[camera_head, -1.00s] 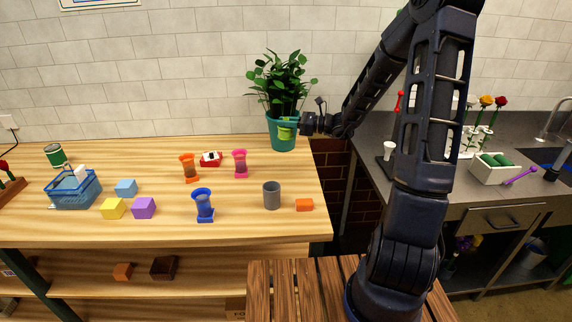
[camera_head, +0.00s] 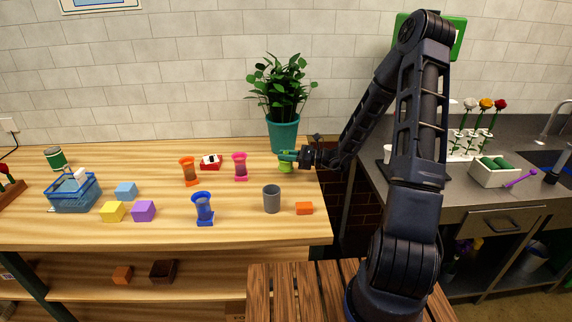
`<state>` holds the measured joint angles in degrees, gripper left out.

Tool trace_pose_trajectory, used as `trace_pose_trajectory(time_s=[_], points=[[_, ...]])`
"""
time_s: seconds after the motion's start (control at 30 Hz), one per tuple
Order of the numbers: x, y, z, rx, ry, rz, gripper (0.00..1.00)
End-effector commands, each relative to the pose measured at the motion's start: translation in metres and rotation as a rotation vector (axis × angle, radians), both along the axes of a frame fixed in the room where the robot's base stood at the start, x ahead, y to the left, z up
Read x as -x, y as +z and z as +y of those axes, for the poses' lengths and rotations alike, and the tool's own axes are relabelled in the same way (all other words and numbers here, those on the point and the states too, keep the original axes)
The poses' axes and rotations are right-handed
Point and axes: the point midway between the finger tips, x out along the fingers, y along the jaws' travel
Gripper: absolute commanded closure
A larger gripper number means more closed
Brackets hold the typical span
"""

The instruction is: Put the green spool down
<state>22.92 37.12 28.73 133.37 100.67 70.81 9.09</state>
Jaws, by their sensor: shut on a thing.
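The green spool (camera_head: 286,167) is at the back right of the wooden table, in front of the potted plant. My gripper (camera_head: 288,157) reaches in from the right and is shut on the spool. The gripper's fingers cover part of the spool. The spool is low, at or just above the tabletop; I cannot tell whether its base touches the wood.
The potted plant (camera_head: 284,132) stands close behind the spool. Bare tabletop (camera_head: 258,224) lies nearer the front edge.

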Motion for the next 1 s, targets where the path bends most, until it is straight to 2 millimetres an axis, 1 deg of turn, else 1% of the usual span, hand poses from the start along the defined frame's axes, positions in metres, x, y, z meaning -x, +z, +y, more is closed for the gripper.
trace_pose_trajectory(time_s=[0.17, 0.3, 0.4, 0.8, 0.83, 0.87, 0.9, 0.93, 1.0], points=[[0.0, -0.014, 0.0, -0.001, 0.0, 0.003, 1.0], [0.0, -0.03, 0.0, -0.001, -0.001, 0.003, 1.0], [0.0, -0.037, 0.0, 0.0, -0.001, 0.002, 1.0], [0.0, -0.04, 0.0, 0.0, -0.001, 0.0, 1.0], [0.0, -0.04, 0.0, 0.0, -0.001, 0.0, 0.77], [0.0, -0.04, 0.0, 0.0, -0.001, 0.0, 0.71], [0.0, -0.04, 0.0, 0.0, -0.001, 0.0, 0.63], [0.0, -0.04, 0.0, 0.0, -0.001, 0.0, 0.59], [0.0, -0.04, 0.0, 0.0, -0.001, 0.0, 0.59]])
